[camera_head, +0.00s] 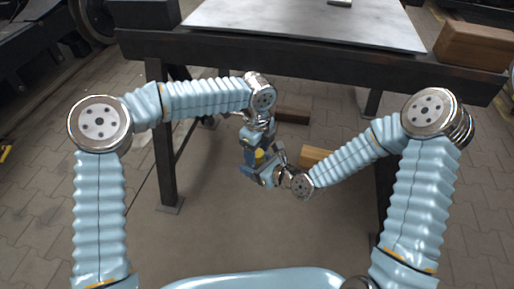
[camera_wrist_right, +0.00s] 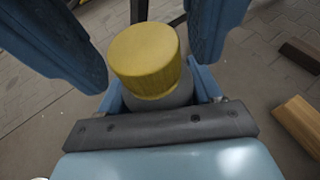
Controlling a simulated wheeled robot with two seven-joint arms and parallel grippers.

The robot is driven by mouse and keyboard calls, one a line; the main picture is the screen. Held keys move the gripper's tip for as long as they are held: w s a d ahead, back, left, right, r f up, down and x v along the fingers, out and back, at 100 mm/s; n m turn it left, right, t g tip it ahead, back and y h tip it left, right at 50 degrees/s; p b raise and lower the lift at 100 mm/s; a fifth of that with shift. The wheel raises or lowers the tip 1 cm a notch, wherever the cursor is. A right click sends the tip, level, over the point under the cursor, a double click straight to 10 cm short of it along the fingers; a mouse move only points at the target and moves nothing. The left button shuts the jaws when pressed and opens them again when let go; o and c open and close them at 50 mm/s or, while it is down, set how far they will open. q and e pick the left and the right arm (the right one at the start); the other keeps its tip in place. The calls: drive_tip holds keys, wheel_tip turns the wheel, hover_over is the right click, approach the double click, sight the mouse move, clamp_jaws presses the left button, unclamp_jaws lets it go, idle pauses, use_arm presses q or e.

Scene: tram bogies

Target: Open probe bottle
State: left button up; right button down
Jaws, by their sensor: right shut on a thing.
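The probe bottle has a ribbed yellow cap (camera_wrist_right: 147,60), which also shows in the head view (camera_head: 259,155). Part of its grey body (camera_wrist_right: 170,98) shows below the cap in the right wrist view. My right gripper (camera_head: 265,171) is shut on the bottle body below the cap. My left gripper (camera_head: 251,143) is directly above it in the head view. In the right wrist view its two blue fingers stand wide apart, one on each side of the cap, and look open. Whether either finger touches the cap is hard to tell. The lower bottle is hidden.
A dark-framed table with a pale top (camera_head: 310,22) stands behind the grippers. A wooden block (camera_head: 478,47) sits at its right end. Brown blocks (camera_head: 292,115) and (camera_wrist_right: 300,122) lie lower down, near the floor.

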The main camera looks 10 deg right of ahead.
use_arm(q)
drive_tip(key=c, duration=1)
drive_tip(key=n, duration=0.3)
drive_tip(key=o, duration=1.1)
drive_tip(key=shift+o, duration=0.2)
wheel_tip(320, 180, up, 4)
drive_tip(key=shift+r, duration=0.25)
drive_tip(key=shift+c, duration=0.5)
wheel_tip(320, 180, up, 3)
drive_tip(key=m, duration=0.3)
drive_tip(key=shift+r, duration=0.1)
wheel_tip(320, 180, down, 8)
drive_tip(key=shift+r, duration=0.15)
